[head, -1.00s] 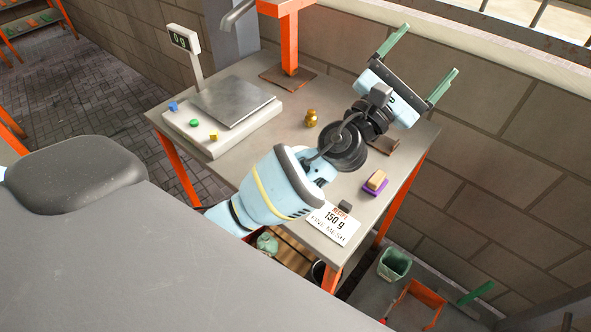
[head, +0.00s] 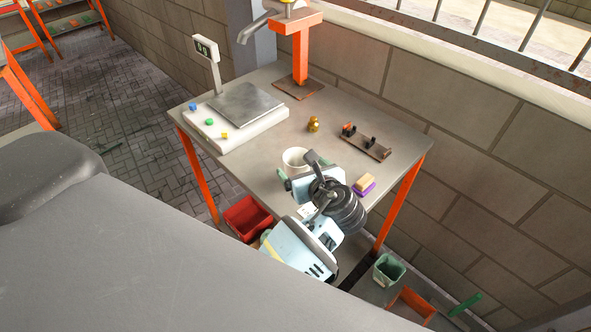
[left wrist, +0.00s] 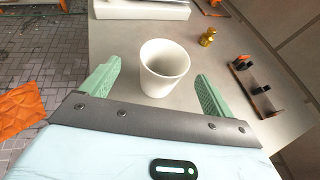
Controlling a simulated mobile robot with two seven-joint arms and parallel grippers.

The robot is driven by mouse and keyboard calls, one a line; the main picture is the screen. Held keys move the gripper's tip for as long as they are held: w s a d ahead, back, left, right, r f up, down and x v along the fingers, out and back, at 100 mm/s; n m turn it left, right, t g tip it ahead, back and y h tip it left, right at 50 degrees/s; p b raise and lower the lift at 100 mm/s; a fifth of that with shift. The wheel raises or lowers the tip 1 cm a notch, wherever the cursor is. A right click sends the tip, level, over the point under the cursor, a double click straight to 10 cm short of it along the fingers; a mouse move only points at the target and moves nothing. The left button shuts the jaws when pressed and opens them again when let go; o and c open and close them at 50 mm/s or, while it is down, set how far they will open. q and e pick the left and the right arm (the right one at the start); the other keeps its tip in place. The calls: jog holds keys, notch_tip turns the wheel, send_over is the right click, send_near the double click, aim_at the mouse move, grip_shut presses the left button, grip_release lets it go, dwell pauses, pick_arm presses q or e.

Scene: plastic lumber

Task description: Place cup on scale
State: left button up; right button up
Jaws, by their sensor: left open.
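The white cup (head: 295,160) stands upright on the grey table, near its front middle. My left gripper (head: 302,172) is open close in front of it. In the left wrist view the cup (left wrist: 164,68) stands between the two green fingers (left wrist: 155,85), with gaps on both sides, so it is not gripped. The scale (head: 247,104) has a metal plate on a white base and a display (head: 206,49) on a post. It sits at the table's back left, and its plate is empty. My right gripper is not in view.
A brass weight (head: 313,124) and a dark rack (head: 366,142) stand to the right of the scale. A sponge on a purple holder (head: 364,186) lies by the right edge. An orange tap stand (head: 301,55) is at the back. The table between cup and scale is clear.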

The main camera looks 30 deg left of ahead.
aim_at(293, 152)
pick_arm(q)
jog(key=shift+w+r+x, duration=0.15)
jog(key=shift+x, duration=1.55)
jog(key=shift+w+r+x, duration=0.15)
jog(key=shift+x, duration=1.6)
jog(key=shift+w+a+f, duration=0.2)
jog(key=shift+a+f, duration=0.05)
jog(key=c, duration=1.1)
jog(key=shift+r, duration=0.2)
jog(key=shift+c, duration=0.2)
jog(key=shift+r, duration=0.25)
jog(key=r, duration=0.2)
jog(key=shift+s+r, duration=0.35)
jog(key=shift+s, duration=0.05)
jog(key=s+r, duration=0.1)
jog(key=s, duration=1.4)
jog(key=shift+a+r, duration=0.25)
jog(key=shift+a, duration=0.2)
